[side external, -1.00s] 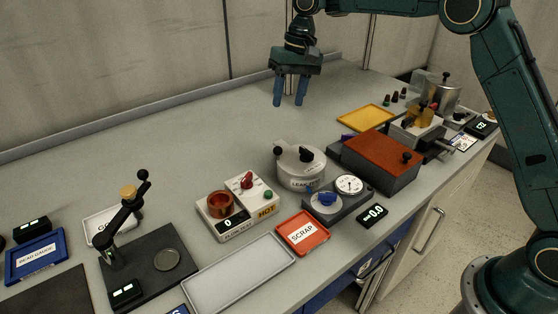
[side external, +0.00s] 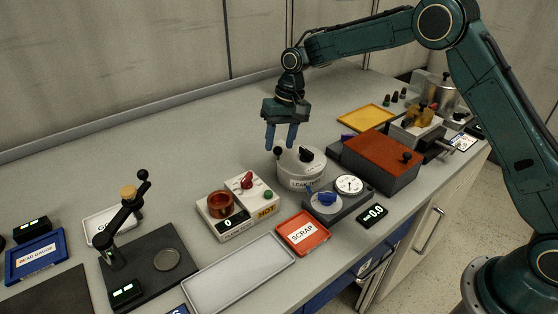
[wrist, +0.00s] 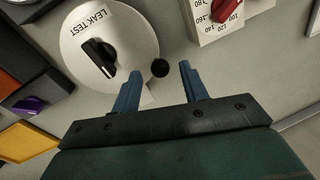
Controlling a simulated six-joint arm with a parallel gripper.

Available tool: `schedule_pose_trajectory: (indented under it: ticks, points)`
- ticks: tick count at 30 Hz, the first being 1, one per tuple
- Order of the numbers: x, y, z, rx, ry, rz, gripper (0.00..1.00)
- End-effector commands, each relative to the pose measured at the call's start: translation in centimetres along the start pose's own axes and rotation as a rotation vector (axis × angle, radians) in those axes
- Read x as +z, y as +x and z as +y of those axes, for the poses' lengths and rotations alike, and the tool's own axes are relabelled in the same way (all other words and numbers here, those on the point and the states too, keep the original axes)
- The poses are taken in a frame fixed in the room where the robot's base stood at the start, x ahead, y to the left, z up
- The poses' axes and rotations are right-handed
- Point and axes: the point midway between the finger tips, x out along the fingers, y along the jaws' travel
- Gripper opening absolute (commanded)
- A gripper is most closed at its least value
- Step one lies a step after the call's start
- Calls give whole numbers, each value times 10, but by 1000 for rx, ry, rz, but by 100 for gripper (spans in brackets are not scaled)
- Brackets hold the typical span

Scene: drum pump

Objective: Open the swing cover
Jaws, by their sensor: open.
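The swing cover appears to be the round pale lid marked LEAK TEST (side external: 294,163) on the low round chamber near the middle of the bench. It looks closed, lying flat. It carries a black turn handle (side external: 306,154) and a black ball knob (side external: 278,151) at its edge. The wrist view also shows the lid (wrist: 84,28), the handle (wrist: 99,56) and the knob (wrist: 160,67). My gripper (side external: 281,147) is open and points down by the knob. In the wrist view the knob appears between the fingertips (wrist: 160,70); contact is not visible.
A hot plate unit (side external: 240,225) with a copper cup and red dial stands left of the chamber. A gauge block (side external: 338,203) with a blue knob is in front. A brown-topped box (side external: 383,155) stands to the right. The bench behind is clear.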

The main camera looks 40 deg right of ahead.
Motion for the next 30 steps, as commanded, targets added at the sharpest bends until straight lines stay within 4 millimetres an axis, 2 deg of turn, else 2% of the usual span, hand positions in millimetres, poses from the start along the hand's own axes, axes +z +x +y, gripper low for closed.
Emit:
schedule_pose_trajectory:
  ticks: [6,15,16,22,23,30]
  points:
    - [0,14,0,0,0,-1,44]
    - [0,15,0,0,0,-1,44]
    - [0,15,0,0,0,-1,42]
    - [0,15,0,0,0,-1,3]
    - [0,15,0,0,0,-1,0]
    - [0,15,1,0,-4,-1,0]
